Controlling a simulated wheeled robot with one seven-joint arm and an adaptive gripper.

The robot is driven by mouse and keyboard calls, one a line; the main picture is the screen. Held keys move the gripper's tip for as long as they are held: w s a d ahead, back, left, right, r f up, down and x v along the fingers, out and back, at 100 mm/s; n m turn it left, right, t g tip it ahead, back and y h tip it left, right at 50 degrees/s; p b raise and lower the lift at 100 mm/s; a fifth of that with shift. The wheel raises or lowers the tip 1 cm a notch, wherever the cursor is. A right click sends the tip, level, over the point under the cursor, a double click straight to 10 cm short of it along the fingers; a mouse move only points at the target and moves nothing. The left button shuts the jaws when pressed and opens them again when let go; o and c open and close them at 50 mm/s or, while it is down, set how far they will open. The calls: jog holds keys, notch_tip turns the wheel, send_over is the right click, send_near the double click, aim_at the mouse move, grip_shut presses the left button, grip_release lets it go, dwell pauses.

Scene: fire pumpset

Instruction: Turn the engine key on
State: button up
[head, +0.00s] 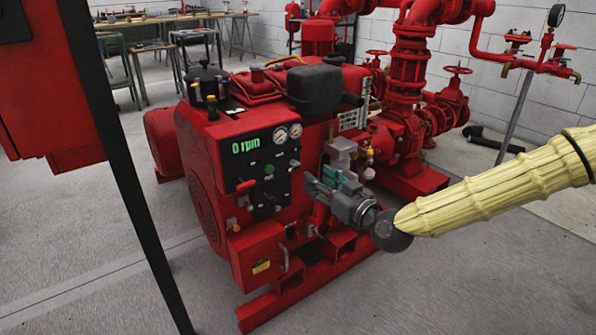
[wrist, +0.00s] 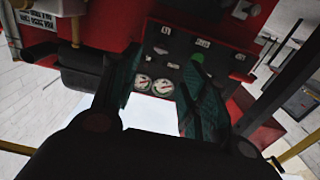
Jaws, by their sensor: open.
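The black engine control panel (head: 262,180) is on the front of the red engine, with a green "0 rpm" display (head: 247,146), two round gauges (head: 288,133), a green button (head: 268,169) and several small knobs. It also shows, turned over, in the wrist view (wrist: 178,48), with the gauges (wrist: 152,85) and green button (wrist: 197,57). I cannot tell which small part is the key. My gripper (head: 312,183) is open and empty, to the right of the panel in the head view. In the wrist view its two teal fingers (wrist: 160,62) partly cover the panel.
A red box (head: 260,255) with a handle sits below the panel. Red pipes and valves (head: 410,70) stand behind on the right. A dark post (head: 130,180) crosses the left of the head view. The floor (head: 100,270) at front left is clear.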

aim_at(297, 164)
jog(key=b+x, duration=0.3)
jog(key=x, duration=0.5)
jog(key=shift+w+a+f, duration=0.15)
jog(key=shift+w+a, duration=0.5)
jog(key=shift+w, duration=0.15)
grip_shut()
